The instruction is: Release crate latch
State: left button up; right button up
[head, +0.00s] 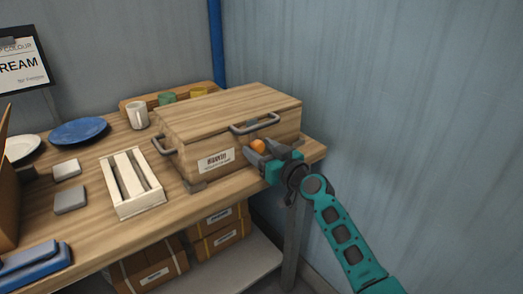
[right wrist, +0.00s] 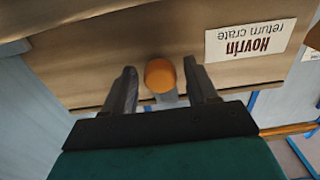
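A closed wooden crate (head: 215,115) with grey handles and a "return crate" label stands on the wooden table. The label (right wrist: 250,40) also shows, upside down, in the right wrist view. An orange round-ended latch knob (head: 258,146) sits on the crate's front, right of the label. My right gripper (head: 262,152) is at the crate's front around the knob. In the right wrist view the knob (right wrist: 160,75) lies between the two open fingers, with a gap on each side. My left gripper is not in view.
A white slatted rack (head: 132,184) stands left of the crate. Grey blocks, a blue plate (head: 79,131) and a white mug (head: 138,115) are farther left and back. Cardboard boxes (head: 150,268) sit on the shelf below. A wall rises behind and right of the table.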

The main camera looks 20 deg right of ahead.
jog(key=c, duration=0.9)
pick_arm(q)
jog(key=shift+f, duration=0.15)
pick_arm(e)
jog(key=shift+m, duration=0.3)
jog(key=m, duration=0.3)
jog(key=shift+m, duration=0.3)
jog(key=m, duration=0.5)
jog(key=m+p, duration=0.1)
jog(key=m, duration=0.3)
jog(key=shift+a+r, duration=0.1)
jog(key=m, duration=0.3)
jog(key=shift+p, duration=0.3)
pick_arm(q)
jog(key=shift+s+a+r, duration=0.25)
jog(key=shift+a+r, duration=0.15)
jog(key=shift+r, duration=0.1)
pick_arm(e)
jog(key=shift+m, duration=0.8)
